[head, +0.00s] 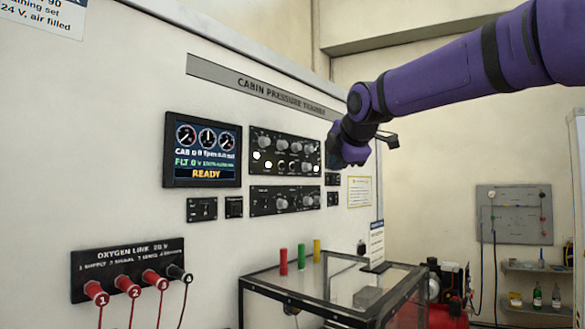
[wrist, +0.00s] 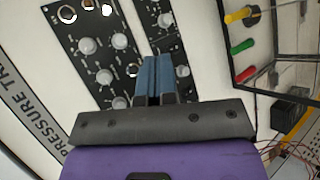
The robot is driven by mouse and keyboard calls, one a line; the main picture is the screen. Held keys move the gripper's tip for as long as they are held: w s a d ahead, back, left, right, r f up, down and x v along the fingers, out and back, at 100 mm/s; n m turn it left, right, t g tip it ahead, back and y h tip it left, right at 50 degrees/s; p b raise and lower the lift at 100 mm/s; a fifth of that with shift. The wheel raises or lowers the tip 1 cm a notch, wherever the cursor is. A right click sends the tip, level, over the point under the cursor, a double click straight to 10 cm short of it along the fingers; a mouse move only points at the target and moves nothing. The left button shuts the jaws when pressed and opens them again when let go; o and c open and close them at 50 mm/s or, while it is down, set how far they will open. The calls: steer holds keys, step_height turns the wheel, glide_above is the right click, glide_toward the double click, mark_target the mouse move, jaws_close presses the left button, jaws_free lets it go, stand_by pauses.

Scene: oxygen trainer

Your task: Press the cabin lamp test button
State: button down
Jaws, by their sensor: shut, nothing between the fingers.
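The cabin panel (head: 285,152) is a black plate on the white trainer wall, with several grey knobs and a few bright round lamps. I cannot make out which control is the lamp test button; the labels are too small to read. My gripper (head: 345,152) is at the right end of this panel in the head view, hiding part of that edge. In the wrist view, my gripper (wrist: 157,66) has its blue fingers shut together and empty. They overlap a black knob panel (wrist: 172,45); whether the tips touch it I cannot tell.
A screen (head: 203,150) reading READY is left of the panel. A second knob panel (head: 285,199) is below. A glass-topped case (head: 335,290) with red, green and yellow pegs stands lower right. Red plugs (head: 128,287) stick out at lower left.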

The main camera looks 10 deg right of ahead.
steer(key=w+a, duration=0.5)
steer(key=w, duration=0.2)
stand_by(0.6)
steer(key=shift+w+a, duration=0.1)
steer(key=shift+w, duration=0.05)
stand_by(1.8)
steer(key=shift+w+a, duration=0.2)
steer(key=shift+w, duration=0.05)
steer(key=shift+w+a, duration=0.3)
steer(key=shift+w, duration=0.05)
stand_by(1.2)
steer(key=shift+s+d, duration=0.45)
steer(key=shift+s, duration=0.2)
steer(key=shift+s+d, duration=0.75)
steer(key=shift+s, duration=0.3)
steer(key=shift+s+d, duration=0.75)
steer(key=shift+s, duration=0.25)
